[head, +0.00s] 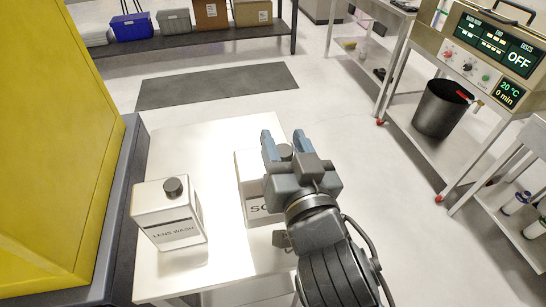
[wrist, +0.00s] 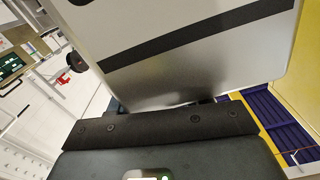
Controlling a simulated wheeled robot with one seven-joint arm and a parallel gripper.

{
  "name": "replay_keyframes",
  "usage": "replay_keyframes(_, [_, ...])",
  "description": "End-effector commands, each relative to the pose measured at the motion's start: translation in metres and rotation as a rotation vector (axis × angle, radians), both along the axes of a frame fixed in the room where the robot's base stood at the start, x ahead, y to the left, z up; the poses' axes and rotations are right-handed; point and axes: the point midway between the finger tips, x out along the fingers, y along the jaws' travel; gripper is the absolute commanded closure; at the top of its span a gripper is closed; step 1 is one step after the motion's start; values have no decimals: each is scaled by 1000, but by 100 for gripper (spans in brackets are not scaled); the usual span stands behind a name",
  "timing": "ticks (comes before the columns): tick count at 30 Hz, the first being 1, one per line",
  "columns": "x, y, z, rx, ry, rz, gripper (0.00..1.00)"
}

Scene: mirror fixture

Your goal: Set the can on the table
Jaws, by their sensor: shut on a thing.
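A white can (head: 249,177) with a dark cap and a label starting "SO" is in my gripper (head: 286,142), whose blue-grey fingers sit on either side of the cap area. The gripper and wrist hide its right side. It appears over the right part of the white table (head: 190,145); I cannot tell whether its base touches the top. In the wrist view the can (wrist: 190,75) fills the upper middle, pale with a dark stripe, tilted in the picture. A second white can (head: 168,212), labelled "LENS WASH", stands upright on the table at the left, apart from the held can.
A yellow cabinet (head: 55,130) on a dark base borders the table's left side. Bare table lies behind the cans. Beyond are a grey floor mat (head: 215,86) and a low shelf with bins (head: 132,27). A bench with a black bucket (head: 441,108) stands at right.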

Motion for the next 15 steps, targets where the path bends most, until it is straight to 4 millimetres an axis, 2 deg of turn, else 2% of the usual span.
replay_keyframes(3, [11,11,-7,1,-4,2,100])
replay_keyframes(10, [18,17,-17,2,-4,2,100])
replay_keyframes(15, [18,17,-40,0,-1,1,100])
